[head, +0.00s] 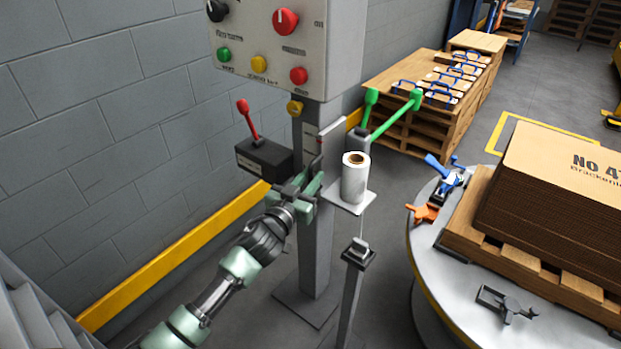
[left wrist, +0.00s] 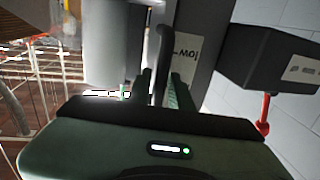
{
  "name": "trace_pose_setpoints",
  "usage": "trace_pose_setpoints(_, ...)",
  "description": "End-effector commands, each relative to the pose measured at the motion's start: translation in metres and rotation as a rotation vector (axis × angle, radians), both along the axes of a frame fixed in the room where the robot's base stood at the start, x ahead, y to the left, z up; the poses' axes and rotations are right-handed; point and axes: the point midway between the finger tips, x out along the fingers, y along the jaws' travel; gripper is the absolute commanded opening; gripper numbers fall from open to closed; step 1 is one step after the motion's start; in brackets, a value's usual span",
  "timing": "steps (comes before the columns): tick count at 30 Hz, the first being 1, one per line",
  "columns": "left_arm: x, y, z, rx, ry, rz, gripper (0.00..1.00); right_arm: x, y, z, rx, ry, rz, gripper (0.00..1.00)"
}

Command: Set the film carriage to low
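The film carriage (head: 347,202) is a white plate on the grey column, bearing an upright roll of clear film (head: 355,180). My left gripper (head: 309,186) is at the column, just left of the roll. In the left wrist view, its two fingers (left wrist: 163,92) stand close on either side of the carriage's dark curved handle (left wrist: 162,45) and appear closed on it. A label reading "low" (left wrist: 186,52), upside down in this view, is on the column behind the handle. The contact faces are partly hidden. My right gripper is not in view.
A black box with a red lever (head: 250,120) sits left of the column. A control panel (head: 270,45) with knobs and buttons is above. A round turntable (head: 425,250) with a loaded pallet stands at right. A short post (head: 352,290) stands in front.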

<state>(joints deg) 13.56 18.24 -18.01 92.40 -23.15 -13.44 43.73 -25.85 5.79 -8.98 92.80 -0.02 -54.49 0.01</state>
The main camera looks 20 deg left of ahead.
Motion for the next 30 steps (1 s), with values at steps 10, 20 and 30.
trace_pose_setpoints(10,-0.0002,-0.0002,-0.0001,0.000,0.000,0.000,0.00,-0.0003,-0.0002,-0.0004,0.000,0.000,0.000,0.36)
trace_pose_setpoints(20,-0.0003,-0.0002,-0.0002,0.000,0.000,0.000,0.00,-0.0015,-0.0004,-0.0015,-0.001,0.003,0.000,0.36)
trace_pose_setpoints(30,-0.0003,-0.0002,-0.0003,0.000,0.000,0.000,0.00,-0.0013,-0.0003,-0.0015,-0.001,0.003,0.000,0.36)
